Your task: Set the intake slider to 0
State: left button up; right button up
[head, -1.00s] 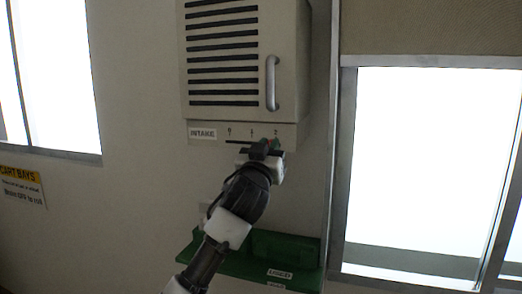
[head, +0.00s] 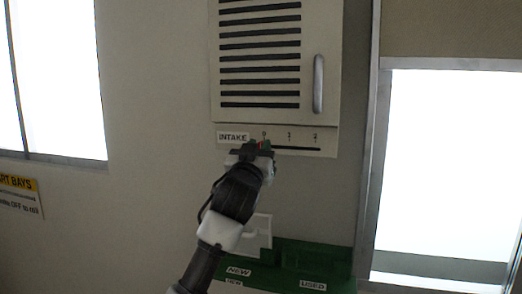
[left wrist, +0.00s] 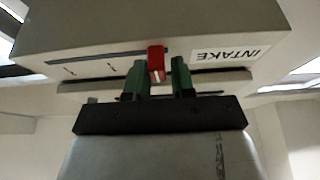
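The intake slider is a red knob with a white line (left wrist: 156,62) in a dark slot under the vent cabinet. In the left wrist view it stands at the slot's end nearest the upside-down INTAKE label (left wrist: 230,54). My left gripper (left wrist: 161,77) has its green fingers around the knob. The left one in that view is close against it, and a small gap shows on the other side. In the head view my left gripper (head: 260,147) is at the slot's left end, by the 0 mark, and mostly hides the knob. My right gripper is out of view.
The vent cabinet (head: 326,40) with a vertical handle (head: 318,85) is above the slot. A green tray (head: 330,268) with NEW and USED labels is on the wall below. A bright window (head: 445,160) is at the right.

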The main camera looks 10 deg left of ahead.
pick_arm(q)
jog(key=shift+o, duration=1.2)
jog(key=shift+a, duration=0.1)
jog(key=shift+o, duration=0.2)
jog(key=b+v, duration=0.5)
jog(key=v, duration=0.5)
jog(key=shift+s+f, duration=0.15)
jog(key=shift+s, duration=0.2)
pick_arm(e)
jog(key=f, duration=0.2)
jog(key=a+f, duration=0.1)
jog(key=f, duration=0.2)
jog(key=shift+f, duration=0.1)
pick_arm(q)
jog(key=shift+a, duration=0.1)
